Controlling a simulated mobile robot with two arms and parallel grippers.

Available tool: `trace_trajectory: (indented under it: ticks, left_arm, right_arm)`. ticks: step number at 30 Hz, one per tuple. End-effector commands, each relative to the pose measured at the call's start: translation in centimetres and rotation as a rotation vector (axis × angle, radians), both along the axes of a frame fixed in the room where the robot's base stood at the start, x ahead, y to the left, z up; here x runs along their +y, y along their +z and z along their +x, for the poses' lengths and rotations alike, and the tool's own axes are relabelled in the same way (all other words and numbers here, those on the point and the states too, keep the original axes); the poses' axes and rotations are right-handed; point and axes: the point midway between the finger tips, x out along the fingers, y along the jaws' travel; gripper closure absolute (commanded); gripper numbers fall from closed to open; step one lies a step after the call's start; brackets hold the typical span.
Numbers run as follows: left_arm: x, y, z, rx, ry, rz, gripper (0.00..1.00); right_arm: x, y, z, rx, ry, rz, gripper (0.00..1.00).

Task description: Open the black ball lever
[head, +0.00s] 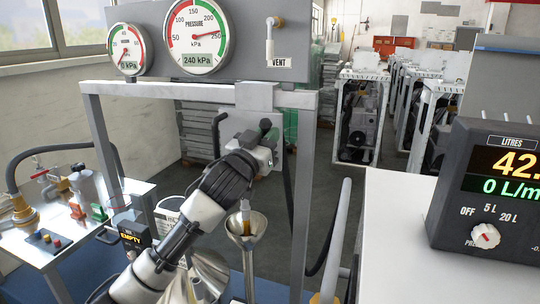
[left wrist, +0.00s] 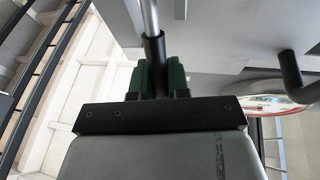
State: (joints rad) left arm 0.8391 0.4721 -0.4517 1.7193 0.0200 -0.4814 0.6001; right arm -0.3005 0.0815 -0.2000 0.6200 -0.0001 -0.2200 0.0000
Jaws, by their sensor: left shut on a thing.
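My left gripper (head: 240,165) reaches up from below to the grey valve block on the front frame. In the left wrist view its green-padded fingers (left wrist: 157,78) are shut around the black sleeve of a lever (left wrist: 153,52), with a bare metal rod running on above it. I take this to be the black ball lever; no ball end shows, and in the head view my gripper largely hides it. A second black bent handle (head: 217,128) stands left of the block, apart from my gripper; a bent black handle also shows in the left wrist view (left wrist: 290,75). My right gripper is out of view.
A metal funnel (head: 246,226) stands just below my gripper. The grey frame post (head: 299,200) is close on the right. The pressure gauge (head: 197,36) above reads about 240 kPa. A litre meter (head: 490,190) sits on the white counter at right.

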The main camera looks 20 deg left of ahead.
Motion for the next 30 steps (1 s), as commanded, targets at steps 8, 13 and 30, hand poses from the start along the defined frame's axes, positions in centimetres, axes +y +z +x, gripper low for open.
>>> trace_trajectory:
  ticks: [8,13,30]
  left_arm:
    - [0.2,-0.8,-2.2,-0.243,-0.001,-0.014,1.00]
    - [0.2,-1.1,-3.0,-0.353,0.000,-0.016,1.00]
    - [0.3,-1.2,-4.1,-0.499,-0.001,-0.018,1.00]
  right_arm:
    - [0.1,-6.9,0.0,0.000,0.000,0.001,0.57]
    - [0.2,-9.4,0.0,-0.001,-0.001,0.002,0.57]
    - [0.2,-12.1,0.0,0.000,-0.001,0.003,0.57]
